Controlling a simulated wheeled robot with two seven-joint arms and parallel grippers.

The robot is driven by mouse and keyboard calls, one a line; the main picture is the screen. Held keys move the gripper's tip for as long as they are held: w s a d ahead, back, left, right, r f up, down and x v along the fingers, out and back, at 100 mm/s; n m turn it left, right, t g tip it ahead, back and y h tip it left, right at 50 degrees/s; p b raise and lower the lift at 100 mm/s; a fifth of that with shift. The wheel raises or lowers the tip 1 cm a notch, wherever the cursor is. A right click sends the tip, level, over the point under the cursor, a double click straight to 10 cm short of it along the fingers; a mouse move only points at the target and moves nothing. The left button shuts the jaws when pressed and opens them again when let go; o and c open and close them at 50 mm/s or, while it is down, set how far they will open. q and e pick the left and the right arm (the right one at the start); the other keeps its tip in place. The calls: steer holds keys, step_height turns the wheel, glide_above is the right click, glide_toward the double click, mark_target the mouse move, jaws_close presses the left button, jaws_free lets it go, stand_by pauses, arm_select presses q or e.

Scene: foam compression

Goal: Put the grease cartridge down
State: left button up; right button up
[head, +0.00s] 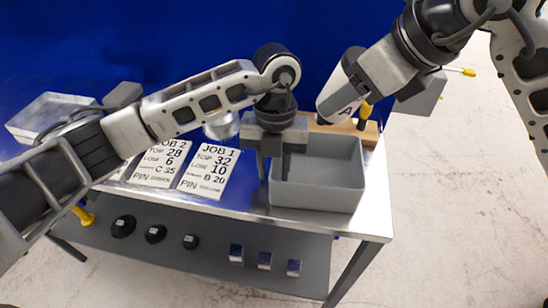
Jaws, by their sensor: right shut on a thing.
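The grease cartridge (335,97) is a white cylinder with a dark end and a letter A on its side. It is tilted in the air above the back right of the grey bin (318,197). My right gripper (358,82) is shut on it; its fingertips are largely hidden. My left gripper (273,165) points down at the left side of the grey bin, its two fingers apart with nothing seen between them. I cannot tell whether it touches the bin wall. The bin looks empty where I see inside it.
The metal table (240,207) holds job cards (208,170) left of the bin and a clear tray (50,115) at the far left. A wooden piece (369,131) stands behind the bin. Black discs (155,234) and small blocks (265,260) sit on the lower shelf.

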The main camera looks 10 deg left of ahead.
mark_target(347, 113)
arm_select(q)
jaws_close()
arm_select(e)
steer(key=f+n+g+h, duration=0.1)
steer(key=f+n, duration=0.1)
steer(key=w+f+n+g+h, duration=0.1)
steer(key=f+n+g, duration=0.1)
steer(key=n, duration=0.1)
steer(key=shift+w+d+f, duration=0.1)
steer(key=shift+w+d, duration=0.1)
steer(key=shift+d+f+n+h, duration=0.15)
steer(key=shift+f+n+h, duration=0.15)
steer(key=shift+n, duration=0.2)
steer(key=shift+g, duration=0.3)
steer(key=shift+w+d+f, duration=0.1)
steer(key=shift+d+f, duration=0.05)
steer(key=shift+f, duration=4.95)
steer(key=shift+f, duration=0.1)
steer(key=o, duration=1.1)
steer(key=shift+f, duration=0.1)
steer(key=shift+o, duration=0.2)
